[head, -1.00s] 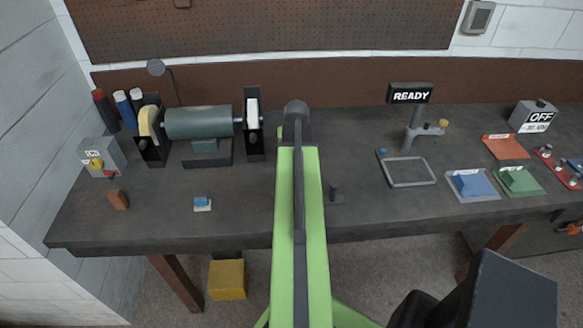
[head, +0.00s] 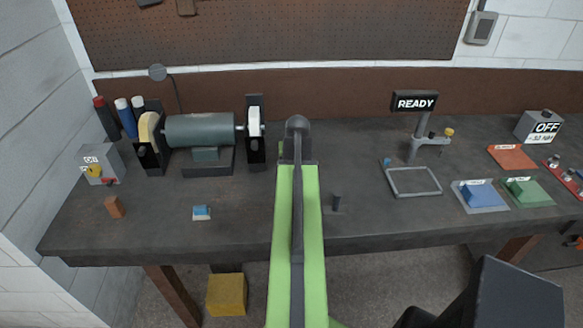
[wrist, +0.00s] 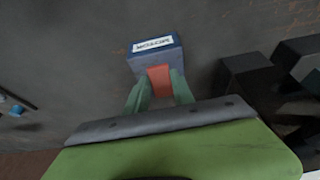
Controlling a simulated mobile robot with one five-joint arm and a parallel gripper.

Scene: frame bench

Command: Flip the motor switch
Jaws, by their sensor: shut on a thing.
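The motor switch (wrist: 153,46) is a small blue-grey box with a white label that seems to read MOTOR, upside down in the wrist view. A red-orange lever (wrist: 159,75) sticks out of it between the two green fingers of my gripper (wrist: 160,84). The fingers are shut on this lever, one on each side. In the head view my green arm reaches straight over the bench, and its dark end hides the gripper and most or all of the switch.
A grinder-like machine (head: 200,130) stands on the bench (head: 250,225) left of my arm. Its dark supports (wrist: 248,75) are close beside the switch.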

